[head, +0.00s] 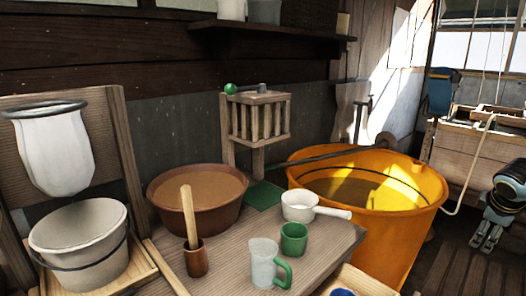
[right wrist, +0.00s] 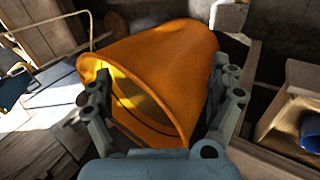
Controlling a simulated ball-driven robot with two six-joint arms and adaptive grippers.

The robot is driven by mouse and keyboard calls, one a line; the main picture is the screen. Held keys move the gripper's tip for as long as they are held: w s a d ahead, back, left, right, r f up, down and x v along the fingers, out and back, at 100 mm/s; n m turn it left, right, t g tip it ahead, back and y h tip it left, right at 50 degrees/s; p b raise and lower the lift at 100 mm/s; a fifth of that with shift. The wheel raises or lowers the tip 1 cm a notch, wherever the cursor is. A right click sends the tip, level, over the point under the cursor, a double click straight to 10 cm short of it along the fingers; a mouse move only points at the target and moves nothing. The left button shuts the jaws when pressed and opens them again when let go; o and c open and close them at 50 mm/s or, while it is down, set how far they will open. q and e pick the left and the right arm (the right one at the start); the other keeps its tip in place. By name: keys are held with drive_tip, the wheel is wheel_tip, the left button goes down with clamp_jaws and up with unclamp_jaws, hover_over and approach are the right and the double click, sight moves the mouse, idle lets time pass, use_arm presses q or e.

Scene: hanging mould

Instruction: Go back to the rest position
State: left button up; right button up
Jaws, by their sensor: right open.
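My right gripper (head: 482,243) is at the right edge of the head view, pointing down, with the floor behind it. Its fingers are spread apart with nothing between them, as the right wrist view shows (right wrist: 162,85). An orange tub (head: 428,238) stands to its left, apart from it in the head view. The tub also fills the middle of the right wrist view (right wrist: 175,55), seen beyond the fingers. My left gripper is not in view.
A wooden table (head: 225,268) holds a brown basin (head: 222,222), a white ladle (head: 298,206), a green cup (head: 293,240) and a clear mug (head: 263,265). A white bucket (head: 80,240) stands at left. A wooden vat (head: 465,157) with cords above is at back right.

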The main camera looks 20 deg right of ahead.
drive_tip(key=s+d+f+h, duration=0.1)
drive_tip(key=s+d+f, duration=0.3)
drive_tip(key=s, duration=0.5)
drive_tip(key=s+d+f+h, duration=0.1)
drive_tip(key=s+d+f, duration=0.2)
drive_tip(key=s+d, duration=0.45)
drive_tip(key=s+d+f+h, duration=0.1)
drive_tip(key=s+d+f, duration=0.25)
drive_tip(key=s, duration=0.65)
drive_tip(key=s+a+f+m+g+y, duration=0.1)
drive_tip(key=s+a+f+y, duration=0.15)
drive_tip(key=a+f, duration=0.75)
drive_tip(key=s+a+f+m+y, duration=0.1)
drive_tip(key=s+a+f, duration=0.2)
drive_tip(key=a+f, duration=0.8)
drive_tip(key=s+a+f+y, duration=0.1)
drive_tip(key=a+f, duration=0.2)
drive_tip(key=a, duration=0.8)
drive_tip(key=s+a+f+m+y, duration=0.1)
drive_tip(key=a+f+y, duration=0.1)
drive_tip(key=a, duration=1)
drive_tip(key=s+a+f+y, duration=0.1)
drive_tip(key=a+f, duration=0.2)
drive_tip(key=a, duration=0.8)
wheel_tip(320, 180, down, 9)
drive_tip(key=s+a+g+b, duration=0.1)
drive_tip(key=a+b, duration=0.1)
drive_tip(key=b, duration=0.6)
drive_tip(key=shift+r+y, duration=0.15)
drive_tip(key=shift+y, duration=0.2)
